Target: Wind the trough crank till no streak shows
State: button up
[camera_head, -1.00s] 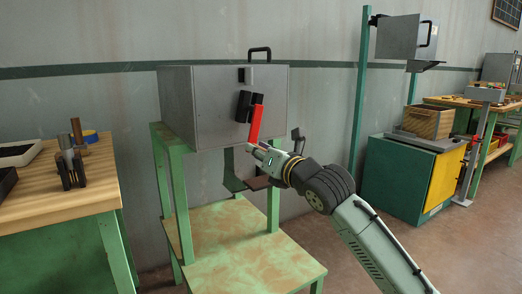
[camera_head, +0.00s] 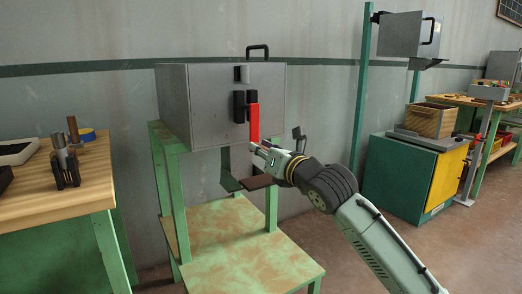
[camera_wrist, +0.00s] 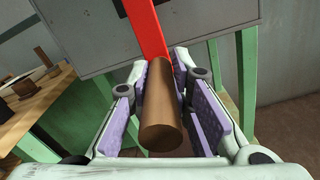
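The crank has a red arm (camera_head: 254,122) on the front of a grey metal box (camera_head: 205,110), beside a black hub block (camera_head: 239,106). The red arm hangs nearly straight down. Its brown round handle (camera_wrist: 161,115) shows in the wrist view between the purple finger pads. My gripper (camera_head: 257,149) is shut around this handle at the arm's lower end. The red arm (camera_wrist: 147,28) runs up from the handle to the box in the wrist view. A dark brown plate (camera_head: 257,182) sits below the box, partly behind my gripper. I cannot make out a streak.
The box stands on a green frame with a lower shelf (camera_head: 230,250). A wooden bench (camera_head: 70,195) with small tools is at the left. A green and yellow cabinet (camera_head: 405,180) with a wooden crate (camera_head: 430,120) is at the right. Floor between is clear.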

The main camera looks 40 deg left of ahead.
jog(key=o, duration=0.4)
jog(key=shift+w+d+f, duration=0.1)
jog(key=shift+w+f, duration=0.05)
jog(key=shift+f, duration=0.05)
jog(key=shift+o, duration=0.3)
jog(key=shift+r, duration=0.1)
jog(key=v, duration=1.2)
